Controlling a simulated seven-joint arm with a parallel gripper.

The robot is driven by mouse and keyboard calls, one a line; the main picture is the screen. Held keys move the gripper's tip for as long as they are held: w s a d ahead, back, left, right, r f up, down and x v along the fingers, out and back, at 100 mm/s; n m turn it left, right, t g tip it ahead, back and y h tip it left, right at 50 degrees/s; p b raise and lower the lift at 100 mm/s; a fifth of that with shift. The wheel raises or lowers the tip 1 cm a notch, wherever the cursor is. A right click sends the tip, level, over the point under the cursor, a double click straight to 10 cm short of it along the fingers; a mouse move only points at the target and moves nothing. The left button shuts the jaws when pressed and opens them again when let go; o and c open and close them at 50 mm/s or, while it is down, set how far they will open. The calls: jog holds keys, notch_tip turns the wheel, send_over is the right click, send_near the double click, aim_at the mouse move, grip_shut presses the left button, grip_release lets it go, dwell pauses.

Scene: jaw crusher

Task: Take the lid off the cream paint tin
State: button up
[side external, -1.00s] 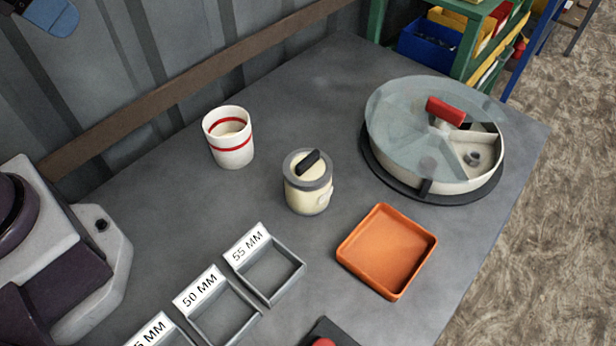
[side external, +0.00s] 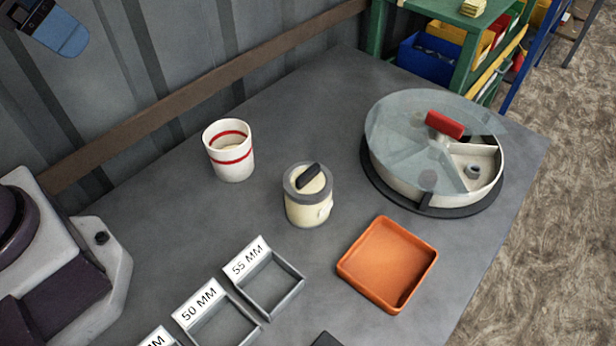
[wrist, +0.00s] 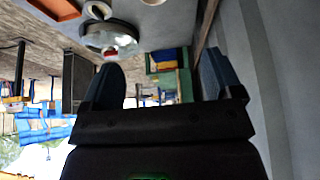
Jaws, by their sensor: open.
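The cream paint tin (side external: 308,210) stands upright on the grey table in the side external view. Its grey-rimmed lid (side external: 296,187) is on top, with a dark bar handle (side external: 309,175) across it. My gripper shows only in part at the upper left of the side external view, as a blue finger (side external: 62,33), high up and well away from the tin. In the wrist view my gripper (wrist: 161,68) is open, with two dark blue fingers wide apart and nothing between them. That view looks out across the room, with the table along its top.
A white cup with red bands (side external: 231,165) stands left of the tin. A round divided tray (side external: 450,195) with a clear cover and red handle is to the right. An orange tray (side external: 388,262) and labelled grey bins (side external: 270,285) lie in front. A machine (side external: 100,265) stands left.

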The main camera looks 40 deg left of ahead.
jog(key=m+g, duration=0.6)
jog(key=m, duration=1.2)
send_over(308, 172)
jog(key=f, duration=2)
jog(key=shift+w+a, duration=0.1)
jog(key=shift+w, duration=0.2)
jog(key=shift+s+f, duration=0.15)
jog(key=shift+f, duration=1.25)
jog(key=shift+s+f, duration=0.1)
jog(key=shift+f, duration=1.3)
jog(key=c, duration=1)
